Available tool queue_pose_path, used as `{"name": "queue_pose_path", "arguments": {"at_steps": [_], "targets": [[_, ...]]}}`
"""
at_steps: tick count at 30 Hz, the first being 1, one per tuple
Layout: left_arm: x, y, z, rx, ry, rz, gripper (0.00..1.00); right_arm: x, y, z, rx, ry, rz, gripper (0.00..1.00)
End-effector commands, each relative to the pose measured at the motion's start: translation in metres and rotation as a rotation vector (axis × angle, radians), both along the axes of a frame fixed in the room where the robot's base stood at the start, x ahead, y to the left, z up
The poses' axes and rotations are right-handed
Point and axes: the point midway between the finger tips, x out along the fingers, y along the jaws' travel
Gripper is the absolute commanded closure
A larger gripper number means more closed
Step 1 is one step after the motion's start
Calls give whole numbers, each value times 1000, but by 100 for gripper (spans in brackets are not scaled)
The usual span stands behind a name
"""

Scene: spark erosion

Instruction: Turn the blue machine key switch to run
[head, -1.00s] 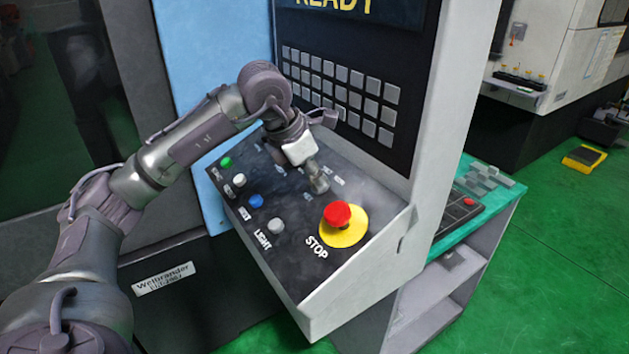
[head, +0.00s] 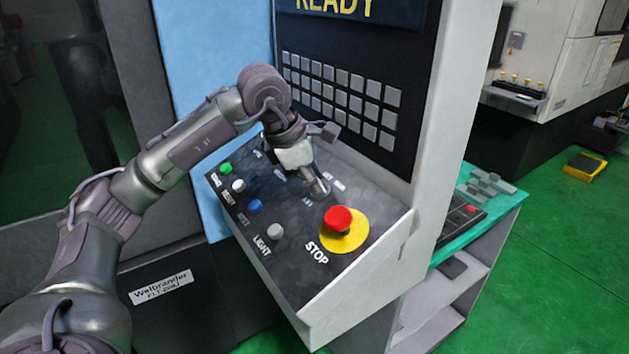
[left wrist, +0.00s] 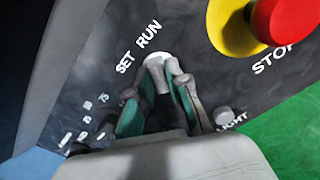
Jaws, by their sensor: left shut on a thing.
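The sloped black control panel (head: 300,235) belongs to the machine with the blue side panel (head: 200,75). My left gripper (head: 319,188) reaches down onto the panel's upper middle, behind the red stop button. In the left wrist view its fingers (left wrist: 165,88) are shut around a dark key (left wrist: 161,100) at the key switch, whose pale round collar (left wrist: 156,60) shows just beyond the tips. The labels SET (left wrist: 125,64) and RUN (left wrist: 149,34) stand beside the collar. The fingers hide much of the key, so I cannot tell which label it points at. My right gripper is not in view.
The red stop button (head: 338,219) on its yellow disc is close to the gripper's right. Green (head: 225,168), white, blue (head: 255,207) and grey (head: 275,231) buttons line the panel's left side. A keypad (head: 340,97) and a READY screen (head: 350,8) rise behind.

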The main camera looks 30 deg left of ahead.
Motion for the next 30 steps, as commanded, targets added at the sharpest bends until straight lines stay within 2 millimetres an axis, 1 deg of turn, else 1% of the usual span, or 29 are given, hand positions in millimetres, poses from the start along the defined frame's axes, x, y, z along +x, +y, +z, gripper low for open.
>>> {"name": "queue_pose_path", "arguments": {"at_steps": [6, 7, 9, 11, 19, 22, 26, 30], "targets": [[-1, -1, -2, 2, 6, -6, 100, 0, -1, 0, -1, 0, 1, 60], [-1, -1, -2, 2, 6, -6, 78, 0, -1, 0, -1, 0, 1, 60], [-1, -1, -2, 2, 6, -5, 67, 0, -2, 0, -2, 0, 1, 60], [-1, -1, -2, 2, 6, -4, 58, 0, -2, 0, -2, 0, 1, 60], [0, 0, -1, 1, 2, -2, 58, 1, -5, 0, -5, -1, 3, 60], [-2, 0, 4, 1, 0, -1, 58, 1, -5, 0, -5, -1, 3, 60], [-8, 3, 20, 1, -2, -1, 58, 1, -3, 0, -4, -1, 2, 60], [-19, 9, 47, 1, -2, -1, 58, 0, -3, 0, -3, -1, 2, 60]]}}
